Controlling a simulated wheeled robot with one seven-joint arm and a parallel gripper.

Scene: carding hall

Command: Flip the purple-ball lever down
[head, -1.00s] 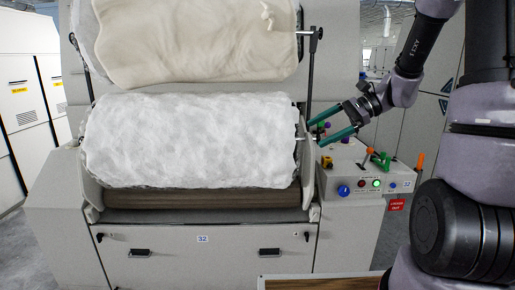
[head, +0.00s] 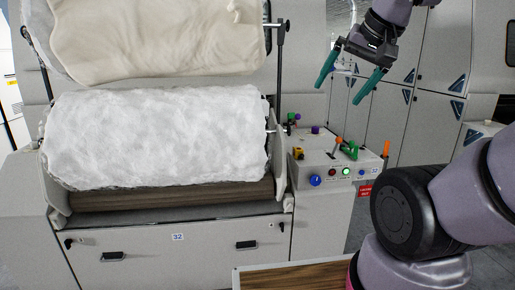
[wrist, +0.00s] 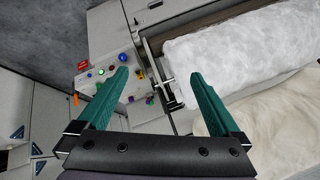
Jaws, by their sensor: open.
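A small purple ball (head: 315,130) shows at the back of the sloped control panel (head: 325,165), right of the white roll. It is small and its stem is hard to make out, so I cannot tell its lever's tilt. A purple spot (wrist: 131,99) also shows on the panel in the wrist view, near my left finger. My gripper (head: 338,94) hangs above and behind the panel, fingers pointing down and apart, with nothing between them. In the wrist view my gripper (wrist: 158,72) is also open and empty, and clear of the levers.
Orange and green levers (head: 350,150), a yellow part (head: 298,153), a blue knob (head: 315,180) and lit buttons crowd the panel. An orange post (head: 386,148) stands at its right end. The white fibre roll (head: 155,137) is left. A wooden-topped surface (head: 290,277) is in front.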

